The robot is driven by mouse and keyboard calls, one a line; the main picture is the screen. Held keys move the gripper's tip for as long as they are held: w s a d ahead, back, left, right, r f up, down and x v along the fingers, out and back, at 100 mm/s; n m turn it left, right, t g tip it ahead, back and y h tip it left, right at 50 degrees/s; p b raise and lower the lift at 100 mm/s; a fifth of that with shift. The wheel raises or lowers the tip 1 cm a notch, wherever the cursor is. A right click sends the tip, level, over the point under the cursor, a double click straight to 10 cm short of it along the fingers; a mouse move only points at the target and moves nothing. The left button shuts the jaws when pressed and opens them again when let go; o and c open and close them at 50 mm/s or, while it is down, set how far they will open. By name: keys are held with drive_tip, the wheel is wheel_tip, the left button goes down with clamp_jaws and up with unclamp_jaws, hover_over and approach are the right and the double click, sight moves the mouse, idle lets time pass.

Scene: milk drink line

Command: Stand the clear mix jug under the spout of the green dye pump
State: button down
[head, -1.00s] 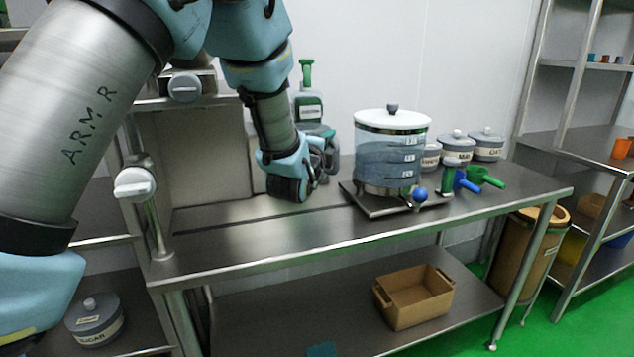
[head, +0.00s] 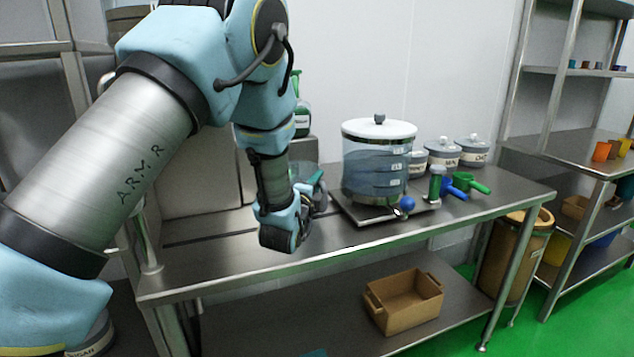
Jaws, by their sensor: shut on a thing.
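The green dye pump (head: 301,118) is a bottle with a green top and a pale label, standing on a raised grey block at the back of the steel table. My arm hides its left part, and I cannot make out its spout. My gripper (head: 318,192) is in front of and below the pump, shut on what looks like the clear mix jug (head: 303,170). Only a see-through, greenish part of the jug shows behind my wrist. I cannot tell whether its base touches the table.
A big clear dispenser (head: 375,165) with a white lid and blue-knobbed tap stands on a tray right of my gripper. Lidded canisters (head: 443,152), a green-handled tool (head: 436,184) and blue and green scoops (head: 472,183) are further right. The table front (head: 350,245) is clear.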

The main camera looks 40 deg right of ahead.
drive_tip(key=c, duration=0.8)
unclamp_jaws()
drive_tip(key=shift+f, duration=0.1)
drive_tip(key=shift+o, duration=0.2)
drive_tip(key=shift+r+p, duration=0.25)
drive_tip(key=shift+p, duration=0.05)
drive_tip(key=b+v, duration=0.3)
drive_tip(key=v, duration=0.9)
drive_tip(key=shift+s+f, duration=0.1)
drive_tip(key=shift+f, duration=0.05)
